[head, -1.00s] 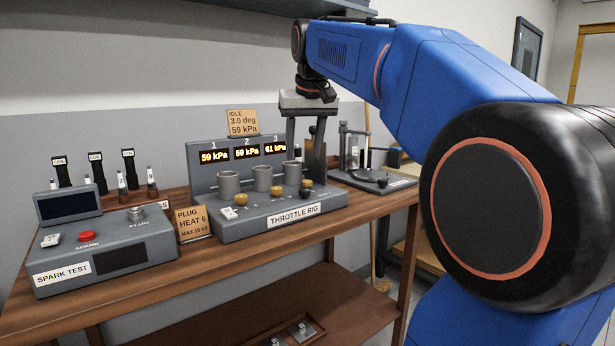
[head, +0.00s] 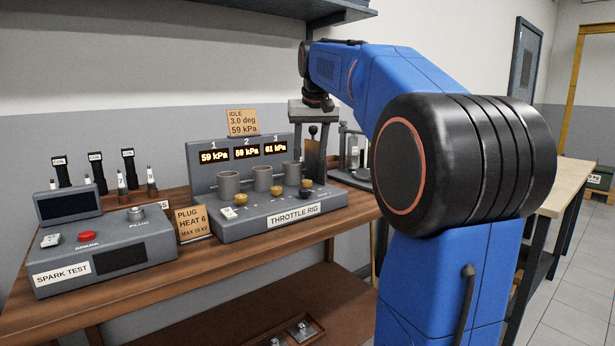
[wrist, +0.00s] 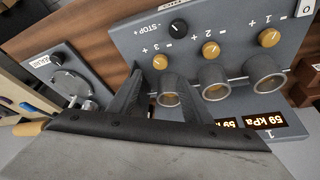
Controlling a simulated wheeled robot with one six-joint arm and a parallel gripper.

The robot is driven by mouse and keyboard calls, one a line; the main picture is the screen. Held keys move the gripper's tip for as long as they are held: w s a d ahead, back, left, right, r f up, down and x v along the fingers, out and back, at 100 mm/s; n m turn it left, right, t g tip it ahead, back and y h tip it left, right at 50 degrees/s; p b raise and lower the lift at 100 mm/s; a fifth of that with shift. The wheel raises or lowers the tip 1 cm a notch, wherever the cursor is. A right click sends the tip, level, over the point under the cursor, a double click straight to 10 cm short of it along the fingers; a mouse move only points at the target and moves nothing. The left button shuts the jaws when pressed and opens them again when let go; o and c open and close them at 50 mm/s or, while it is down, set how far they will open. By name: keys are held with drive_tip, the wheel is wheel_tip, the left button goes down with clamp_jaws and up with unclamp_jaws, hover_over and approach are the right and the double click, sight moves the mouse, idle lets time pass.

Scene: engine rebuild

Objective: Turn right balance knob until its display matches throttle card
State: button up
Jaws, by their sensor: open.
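The throttle rig (head: 232,228) stands on the bench with three numbered displays. Display 3 (head: 275,149), the right one, reads 61 kPa; display 1 (head: 214,156) reads 59 kPa, and display 2 (head: 246,152) seems to read 58 or 59. The throttle card (head: 242,122) reads IDLE, 3.0 deg, 59 kPa. In the wrist view, the yellow right balance knob (wrist: 160,62), marked 3, shows by the fingertips of my gripper (wrist: 152,72). My gripper is open, fingers pointing down at the rig's right end; I cannot tell whether they touch the knob.
A black STOP knob (wrist: 178,27) sits close to knob 3. Upright grey cylinders (head: 262,178) stand behind the knobs. The spark test box (head: 110,248) and plug card (head: 193,222) are to the left. A shelf (head: 240,8) hangs above.

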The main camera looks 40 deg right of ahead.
sight(307, 181)
drive_tip(key=x, duration=0.9)
drive_tip(key=c, duration=1.1)
